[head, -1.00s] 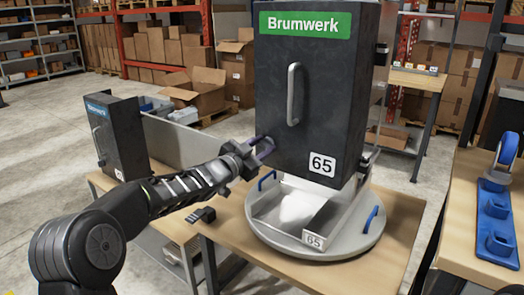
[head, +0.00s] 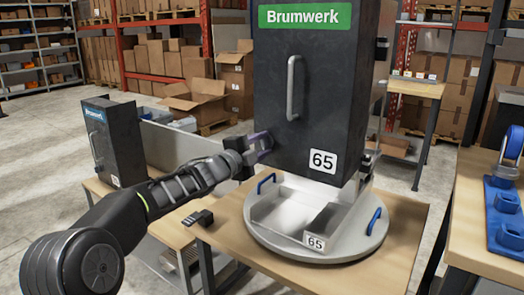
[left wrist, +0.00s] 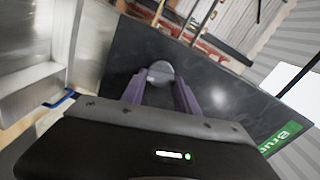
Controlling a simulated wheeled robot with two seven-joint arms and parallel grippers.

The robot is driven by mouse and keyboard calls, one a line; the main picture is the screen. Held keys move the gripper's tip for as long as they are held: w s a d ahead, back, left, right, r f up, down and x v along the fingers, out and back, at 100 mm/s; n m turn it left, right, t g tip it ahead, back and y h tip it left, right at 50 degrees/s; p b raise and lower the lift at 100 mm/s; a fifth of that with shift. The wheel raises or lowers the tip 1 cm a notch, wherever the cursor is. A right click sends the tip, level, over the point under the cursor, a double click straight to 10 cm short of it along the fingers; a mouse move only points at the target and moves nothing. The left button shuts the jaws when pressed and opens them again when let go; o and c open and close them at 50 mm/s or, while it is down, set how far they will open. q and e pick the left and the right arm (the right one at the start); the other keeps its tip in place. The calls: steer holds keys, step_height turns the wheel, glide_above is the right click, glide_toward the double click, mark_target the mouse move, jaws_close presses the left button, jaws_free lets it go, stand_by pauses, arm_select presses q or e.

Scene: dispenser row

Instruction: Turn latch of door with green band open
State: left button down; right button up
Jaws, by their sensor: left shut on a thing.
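The dark door (head: 335,110) with the green Brumwerk band (head: 305,15) stands upright on a dispenser and looks closed. It has a vertical grey bar handle (head: 294,88) and a "65" label (head: 323,161). My left gripper (head: 263,147) is at the door's lower left edge. In the left wrist view, its purple fingers (left wrist: 160,90) are shut on a round grey latch knob (left wrist: 160,72) against the dark panel. In the head view the fingers hide the latch. My right gripper is not in view.
A round grey turntable (head: 270,232) with blue handles and a metal chute sits under the dispenser on a wooden table (head: 395,245). A smaller dark dispenser (head: 115,142) with a blue band stands at left. A blue rack (head: 505,215) is on the right-hand table.

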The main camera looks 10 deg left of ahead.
arm_select(q)
steer(key=shift+r+m+b, duration=0.1)
steer(key=shift+m+b, duration=0.4)
steer(key=shift+m, duration=0.8)
steer(key=c, duration=0.9)
jaws_free()
steer(key=shift+s, duration=0.15)
steer(key=v, duration=0.7)
steer(key=shift+s+a+b, duration=0.15)
steer(key=shift+s+b, duration=0.15)
steer(key=shift+b, duration=0.05)
